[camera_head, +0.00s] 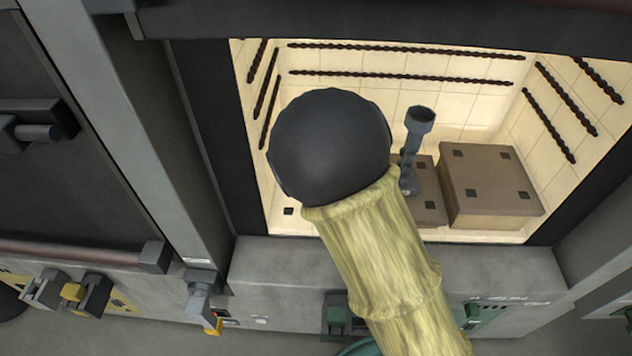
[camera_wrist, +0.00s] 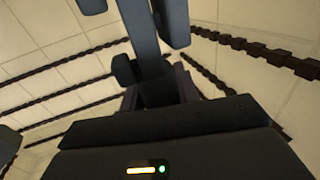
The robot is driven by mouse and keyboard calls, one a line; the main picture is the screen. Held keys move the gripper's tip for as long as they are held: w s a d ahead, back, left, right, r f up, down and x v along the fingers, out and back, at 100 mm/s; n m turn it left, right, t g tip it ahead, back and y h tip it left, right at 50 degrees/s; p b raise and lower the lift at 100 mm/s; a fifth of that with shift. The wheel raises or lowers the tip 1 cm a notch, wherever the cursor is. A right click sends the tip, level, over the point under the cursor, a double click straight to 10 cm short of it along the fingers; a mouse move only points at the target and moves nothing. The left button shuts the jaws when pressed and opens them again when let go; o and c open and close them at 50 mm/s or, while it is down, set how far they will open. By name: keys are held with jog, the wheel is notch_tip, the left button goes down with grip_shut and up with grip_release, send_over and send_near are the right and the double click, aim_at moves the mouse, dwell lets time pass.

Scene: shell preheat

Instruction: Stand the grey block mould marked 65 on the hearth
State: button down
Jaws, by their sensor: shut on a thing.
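A grey mould (camera_head: 419,121) with a flared cup on top of a thin stem and lumps lower down shows inside the lit chamber, beside my black wrist. It looks nearly upright. In the wrist view, grey bars and a small block of it (camera_wrist: 148,45) rise close in front of my gripper (camera_wrist: 157,95), which is shut on it. The jaws are hidden behind my wrist in the head view. I cannot read any number. The pale hearth (camera_head: 292,222) shows at the chamber's front left. I cannot tell whether the mould's foot touches it.
Two brown boxes (camera_head: 490,185) (camera_head: 431,208) with dark square marks stand on the right of the hearth, the nearer one close behind the mould. Dark heating rods (camera_head: 400,76) line the walls. The grey sill (camera_head: 270,262) and dark frame border the opening.

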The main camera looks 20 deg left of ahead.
jog(key=shift+f+p, duration=0.95)
jog(key=shift+f, duration=2.05)
jog(key=shift+f+p, duration=0.75)
jog(key=shift+f, duration=1.2)
jog(key=c, duration=1)
grip_release()
jog(key=shift+c, duration=0.2)
